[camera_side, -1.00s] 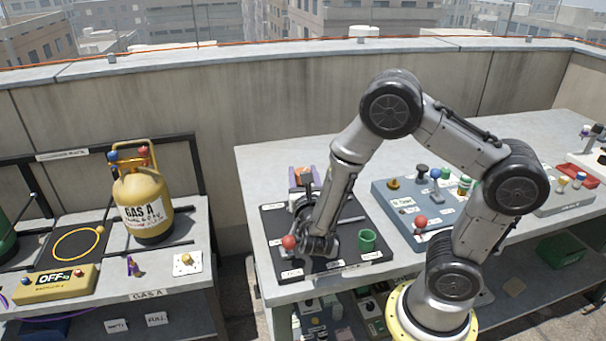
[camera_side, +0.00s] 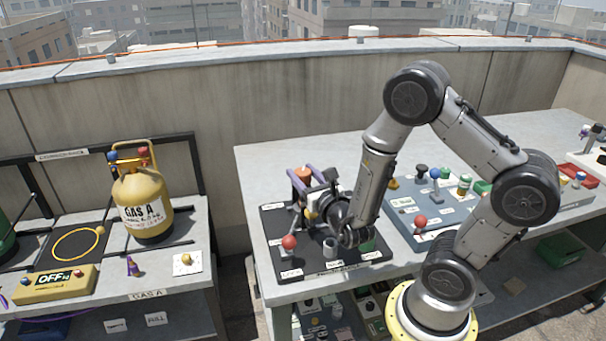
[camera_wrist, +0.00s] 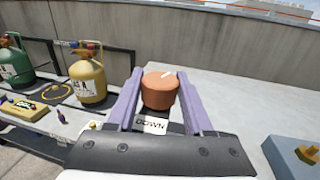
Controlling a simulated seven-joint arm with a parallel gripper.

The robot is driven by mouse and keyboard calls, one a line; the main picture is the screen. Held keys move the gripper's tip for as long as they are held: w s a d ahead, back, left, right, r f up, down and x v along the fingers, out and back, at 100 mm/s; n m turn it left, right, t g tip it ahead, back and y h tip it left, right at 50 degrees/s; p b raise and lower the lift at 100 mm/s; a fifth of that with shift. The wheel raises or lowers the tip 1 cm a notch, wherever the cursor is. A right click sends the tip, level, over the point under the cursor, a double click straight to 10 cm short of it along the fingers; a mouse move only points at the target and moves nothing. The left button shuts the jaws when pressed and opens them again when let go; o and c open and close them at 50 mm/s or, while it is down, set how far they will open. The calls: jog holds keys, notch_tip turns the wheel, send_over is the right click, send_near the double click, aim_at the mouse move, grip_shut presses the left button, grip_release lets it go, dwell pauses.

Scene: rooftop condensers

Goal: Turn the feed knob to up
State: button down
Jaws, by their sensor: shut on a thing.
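The feed knob looks to be the orange-brown round knob (camera_wrist: 159,92) in the middle of the wrist view, with a short white mark on top pointing to the upper right. A white label reading DOWN (camera_wrist: 152,125) lies on its near side. My gripper (camera_wrist: 160,76) has its two purple fingers on either side of the knob, shut on it. In the side view the knob (camera_side: 303,174) shows at the back of the black panel (camera_side: 275,240), partly hidden by my gripper (camera_side: 305,178). No UP label is readable.
A red ball-topped lever (camera_side: 289,242) and a grey cup-like part (camera_side: 330,248) stand at the panel's front. The blue-grey panel (camera_side: 405,225) with knobs is to the right. A yellow gas cylinder (camera_side: 143,205) stands on the left bench. Bare bench top lies behind the panels.

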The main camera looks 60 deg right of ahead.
jog(key=shift+c, duration=1.4)
grip_release()
jog(key=shift+s, duration=0.1)
jog(key=v, duration=1.3)
jog(key=shift+s+a, duration=0.25)
